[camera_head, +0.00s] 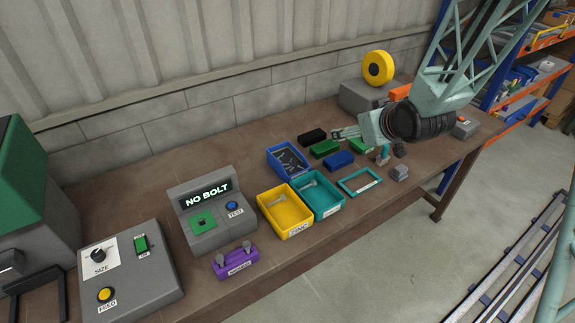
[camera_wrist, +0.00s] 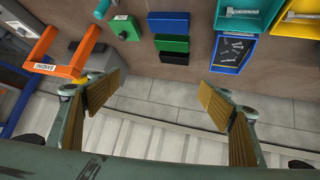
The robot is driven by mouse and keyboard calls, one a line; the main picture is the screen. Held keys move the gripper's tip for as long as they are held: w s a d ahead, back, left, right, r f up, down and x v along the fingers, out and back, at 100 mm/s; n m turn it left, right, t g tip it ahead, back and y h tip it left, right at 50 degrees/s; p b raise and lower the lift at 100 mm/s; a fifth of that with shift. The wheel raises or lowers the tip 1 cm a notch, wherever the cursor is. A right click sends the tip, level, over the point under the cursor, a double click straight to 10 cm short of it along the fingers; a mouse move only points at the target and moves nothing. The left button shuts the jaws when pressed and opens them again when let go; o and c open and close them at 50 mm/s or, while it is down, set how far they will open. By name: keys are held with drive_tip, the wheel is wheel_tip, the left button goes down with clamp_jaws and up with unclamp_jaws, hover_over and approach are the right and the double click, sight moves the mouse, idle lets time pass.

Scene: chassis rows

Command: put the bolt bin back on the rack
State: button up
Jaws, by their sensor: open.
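A blue bin (camera_head: 289,160) holding several dark bolts stands on the brown bench; it also shows in the wrist view (camera_wrist: 237,50). A yellow bin (camera_head: 286,211) with a light bolt inside and a teal bin (camera_head: 316,195), also with a light bolt inside, stand in front of it. I cannot tell which of these is the bolt bin. My gripper (camera_head: 343,132) is open and empty, above the bench's back part, right of the blue bin. Its spread fingers show in the wrist view (camera_wrist: 160,98). Blue-and-orange rack shelving (camera_head: 508,103) stands beyond the bench's right end.
Black (camera_head: 312,136), green (camera_head: 324,149) and blue (camera_head: 339,160) blocks lie between the blue bin and my gripper. A teal frame (camera_head: 360,183) lies at the front. A grey "NO BOLT" console (camera_head: 211,212) and purple holder (camera_head: 235,262) are left. The wall is behind.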

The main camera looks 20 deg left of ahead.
drive_tip(key=a+f+y, duration=0.1)
drive_tip(key=a+f, duration=0.4)
drive_tip(key=a, duration=0.1)
drive_tip(key=a+f+n+y, duration=0.1)
drive_tip(key=a+f+y, duration=0.1)
drive_tip(key=a+f, duration=0.3)
drive_tip(key=s+a+f+n+y+p, duration=0.1)
drive_tip(key=a+f+y, duration=0.1)
drive_tip(key=a+f, duration=0.4)
drive_tip(key=shift+s+a+g, duration=0.1)
drive_tip(key=shift+a+g, duration=0.2)
drive_tip(key=shift+s+a+f+n+y, duration=0.3)
drive_tip(key=shift+a+f+y, duration=0.05)
drive_tip(key=shift+a+y, duration=0.1)
drive_tip(key=shift+w+a, duration=0.1)
approach(278, 152)
drive_tip(key=shift+x, duration=2.25)
drive_tip(key=shift+w+a, duration=0.1)
drive_tip(key=shift+x, duration=2.5)
